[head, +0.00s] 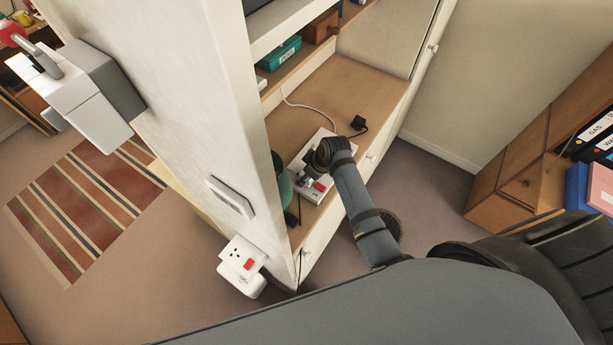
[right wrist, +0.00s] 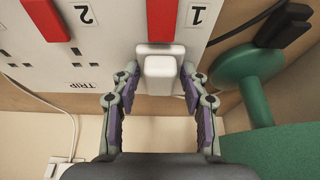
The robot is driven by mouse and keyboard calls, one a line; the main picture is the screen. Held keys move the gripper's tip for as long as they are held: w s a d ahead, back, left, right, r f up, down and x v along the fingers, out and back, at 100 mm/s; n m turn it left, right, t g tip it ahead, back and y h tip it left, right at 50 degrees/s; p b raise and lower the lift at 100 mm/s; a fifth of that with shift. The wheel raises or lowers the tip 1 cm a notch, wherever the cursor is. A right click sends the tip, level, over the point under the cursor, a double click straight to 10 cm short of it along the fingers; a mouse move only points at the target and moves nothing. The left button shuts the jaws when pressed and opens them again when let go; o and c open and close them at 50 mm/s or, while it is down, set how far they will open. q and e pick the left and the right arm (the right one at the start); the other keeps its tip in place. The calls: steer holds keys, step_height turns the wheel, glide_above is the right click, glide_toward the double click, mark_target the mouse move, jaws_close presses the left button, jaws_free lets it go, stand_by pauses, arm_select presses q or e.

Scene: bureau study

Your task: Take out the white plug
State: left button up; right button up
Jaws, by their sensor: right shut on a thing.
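The white plug (right wrist: 160,66) sits at the socket marked 1 on a white power strip (right wrist: 110,50), just below a red switch, in the right wrist view. My right gripper (right wrist: 160,82) has one finger on each side of the plug and is shut on it. Whether the plug's face still touches the strip cannot be told. In the head view the power strip (head: 325,139) lies on the wooden bureau surface, and my right gripper (head: 308,176) is over its near part. The plug is hidden there by my wrist. My left gripper is out of view.
A black plug (head: 358,122) with its cable and a white cable (head: 305,106) lie on the bureau surface. A green object (right wrist: 250,80) stands close right of my gripper in the wrist view. A white wall socket (head: 240,253) is at the cabinet's outer side.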

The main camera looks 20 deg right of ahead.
mark_target(311, 189)
steer(key=shift+r+b, duration=0.3)
steer(key=shift+b, duration=0.05)
steer(key=r, duration=0.1)
steer(key=r+b, duration=0.1)
steer(key=shift+s+r+b, duration=0.2)
steer(key=shift+r+b, duration=0.1)
steer(key=s+d+r+p, duration=0.1)
steer(key=s+r, duration=1.2)
steer(key=shift+s+d, duration=0.2)
steer(key=shift+s, duration=0.1)
stand_by(0.5)
steer(key=shift+r+p, duration=0.65)
steer(key=shift+r, duration=1.1)
